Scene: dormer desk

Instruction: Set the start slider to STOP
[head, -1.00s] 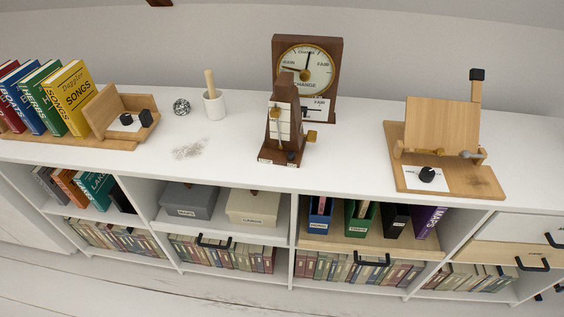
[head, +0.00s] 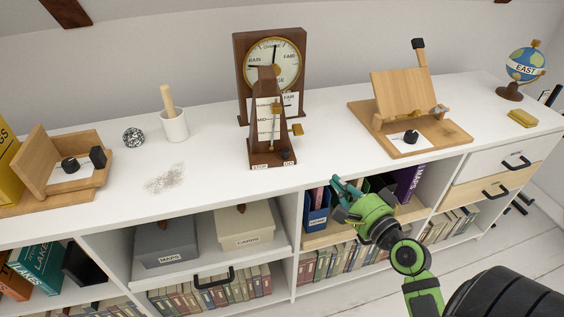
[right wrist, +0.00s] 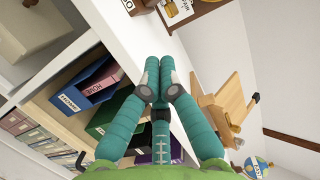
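A dark wooden metronome (head: 262,125) stands upright on the white shelf top, in front of the barometer. Its base carries two small white labels, a left one (head: 260,167) and a right one (head: 288,162), which seems to read GO. A small dark slider knob (head: 286,154) sits near the right label; its exact setting is too small to tell. My right gripper (head: 336,183) is in front of the shelf edge, right of the metronome and apart from it. In the right wrist view its teal fingertips (right wrist: 159,65) are together, with nothing between them. My left gripper is out of view.
A barometer (head: 274,62) stands behind the metronome. A wooden stand (head: 402,100) is to the right, and a white cup (head: 174,125) to the left. Binders (head: 317,214) fill the cubby below my right gripper.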

